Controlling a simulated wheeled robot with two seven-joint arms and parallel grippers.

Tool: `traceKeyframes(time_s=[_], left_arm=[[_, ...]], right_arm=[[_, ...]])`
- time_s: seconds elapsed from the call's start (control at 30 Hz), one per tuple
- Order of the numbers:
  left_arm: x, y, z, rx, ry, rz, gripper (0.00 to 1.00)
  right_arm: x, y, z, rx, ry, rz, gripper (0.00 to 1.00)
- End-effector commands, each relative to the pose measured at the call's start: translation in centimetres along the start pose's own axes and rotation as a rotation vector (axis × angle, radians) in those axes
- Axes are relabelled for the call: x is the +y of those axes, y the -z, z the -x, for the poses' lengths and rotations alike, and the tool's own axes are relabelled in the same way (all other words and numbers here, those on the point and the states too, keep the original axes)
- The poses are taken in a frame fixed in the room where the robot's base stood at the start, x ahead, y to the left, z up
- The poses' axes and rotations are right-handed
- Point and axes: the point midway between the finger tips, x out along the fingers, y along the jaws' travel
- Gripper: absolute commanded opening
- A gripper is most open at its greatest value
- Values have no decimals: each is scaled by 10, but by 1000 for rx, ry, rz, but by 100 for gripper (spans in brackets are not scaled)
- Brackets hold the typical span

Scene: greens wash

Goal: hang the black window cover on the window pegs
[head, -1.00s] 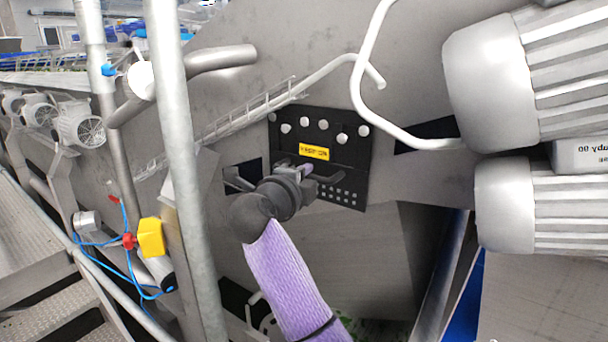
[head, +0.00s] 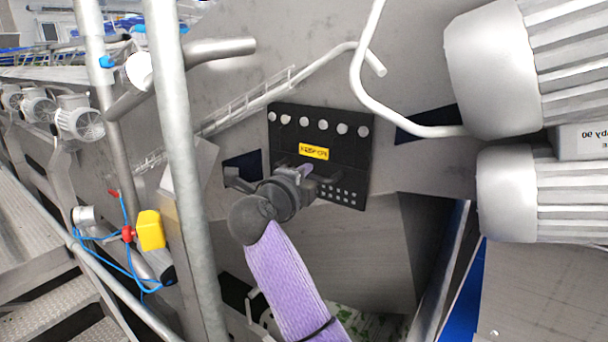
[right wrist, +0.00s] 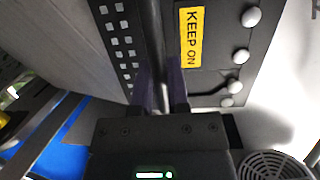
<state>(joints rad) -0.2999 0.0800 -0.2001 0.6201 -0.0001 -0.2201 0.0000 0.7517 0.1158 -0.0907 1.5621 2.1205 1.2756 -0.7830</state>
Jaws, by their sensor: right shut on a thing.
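The black window cover (head: 340,150) lies upright against the grey metal wall, with a yellow label and small pale squares low down. A row of pale round knobs (head: 322,125) shows along its top; the right wrist view shows them too (right wrist: 240,56). I cannot tell whether each peg passes through the cover. My right gripper (head: 307,176) is in front of the cover's lower middle. In the right wrist view the fingers (right wrist: 161,95) are shut on the cover's dark bar handle (right wrist: 153,35). The fingers hide part of the cover. My left gripper is not in view.
A bent pale pipe (head: 365,90) passes close to the cover's upper right. Large ribbed motors (head: 490,70) stand at the right. A grey upright post (head: 185,170) stands left of my arm. Dark openings (head: 243,167) show in the wall beside the cover.

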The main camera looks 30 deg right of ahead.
Motion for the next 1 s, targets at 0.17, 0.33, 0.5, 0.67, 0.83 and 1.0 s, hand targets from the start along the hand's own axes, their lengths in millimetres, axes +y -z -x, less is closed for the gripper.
traceKeyframes(time_s=[0.17,0.33,0.5,0.67,0.83,1.0], left_arm=[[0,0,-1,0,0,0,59],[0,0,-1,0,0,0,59],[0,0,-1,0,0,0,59],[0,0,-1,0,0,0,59],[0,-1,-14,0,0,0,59],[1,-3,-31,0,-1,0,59]], right_arm=[[2,0,0,0,-2,0,0],[3,0,0,0,-3,1,37],[2,0,0,0,-2,1,61],[2,0,0,0,-2,1,61],[6,-1,25,-4,-3,-4,61],[7,-1,69,-5,-3,-3,61]])
